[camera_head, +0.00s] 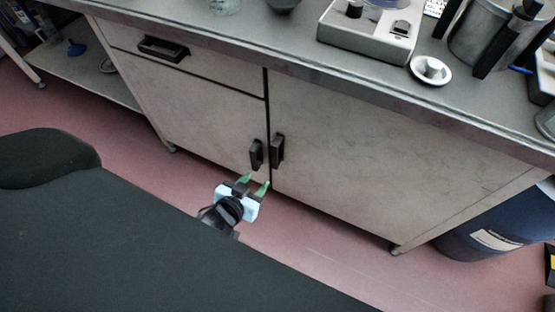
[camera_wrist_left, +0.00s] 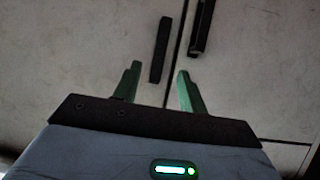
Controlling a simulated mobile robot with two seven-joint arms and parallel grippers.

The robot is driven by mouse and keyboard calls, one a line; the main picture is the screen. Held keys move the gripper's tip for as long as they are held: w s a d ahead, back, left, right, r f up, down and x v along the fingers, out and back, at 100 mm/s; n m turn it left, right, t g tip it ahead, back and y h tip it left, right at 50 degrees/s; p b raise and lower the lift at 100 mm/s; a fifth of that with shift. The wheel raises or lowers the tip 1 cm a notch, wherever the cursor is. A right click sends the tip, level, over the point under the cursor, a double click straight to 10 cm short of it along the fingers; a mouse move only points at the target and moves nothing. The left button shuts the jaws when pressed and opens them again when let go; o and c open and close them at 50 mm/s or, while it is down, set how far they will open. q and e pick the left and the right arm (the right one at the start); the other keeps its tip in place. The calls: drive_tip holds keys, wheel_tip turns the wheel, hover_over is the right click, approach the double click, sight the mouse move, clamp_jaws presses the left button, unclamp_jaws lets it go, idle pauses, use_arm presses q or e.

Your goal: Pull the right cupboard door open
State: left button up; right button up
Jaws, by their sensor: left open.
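The right cupboard door (camera_head: 355,165) is a pale grey panel that looks shut, flush with the cupboard front. Its dark upright handle (camera_head: 278,151) is at its left edge; it also shows in the left wrist view (camera_wrist_left: 202,27). The left door (camera_head: 205,118) has a similar handle (camera_head: 257,155) just beside it, also in the left wrist view (camera_wrist_left: 160,50). My left gripper (camera_head: 254,184) is open with green fingers, just below the handles and apart from them. In the left wrist view the fingers (camera_wrist_left: 155,82) point at the left door's handle and the gap between doors. My right gripper is not visible.
A drawer with a dark handle (camera_head: 163,49) is above the left door. The worktop (camera_head: 300,62) carries a grey device (camera_head: 367,38) and a metal pot (camera_head: 480,35). A dark blue bin (camera_head: 500,228) stands at the right. Pink floor (camera_head: 330,240) is clear before the doors.

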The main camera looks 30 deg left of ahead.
use_arm(q)
drive_tip(key=t+b, duration=0.1)
drive_tip(key=b, duration=0.1)
approach(274, 155)
drive_tip(key=x, duration=0.3)
drive_tip(key=b+x, duration=0.2)
drive_tip(key=x, duration=0.4)
drive_tip(key=shift+f, duration=0.1)
drive_tip(key=shift+w+f+b, duration=0.25)
drive_tip(key=shift+w+b, duration=0.05)
drive_tip(key=shift+w, duration=0.4)
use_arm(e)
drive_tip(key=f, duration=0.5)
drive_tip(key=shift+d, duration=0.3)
use_arm(q)
clamp_jaws()
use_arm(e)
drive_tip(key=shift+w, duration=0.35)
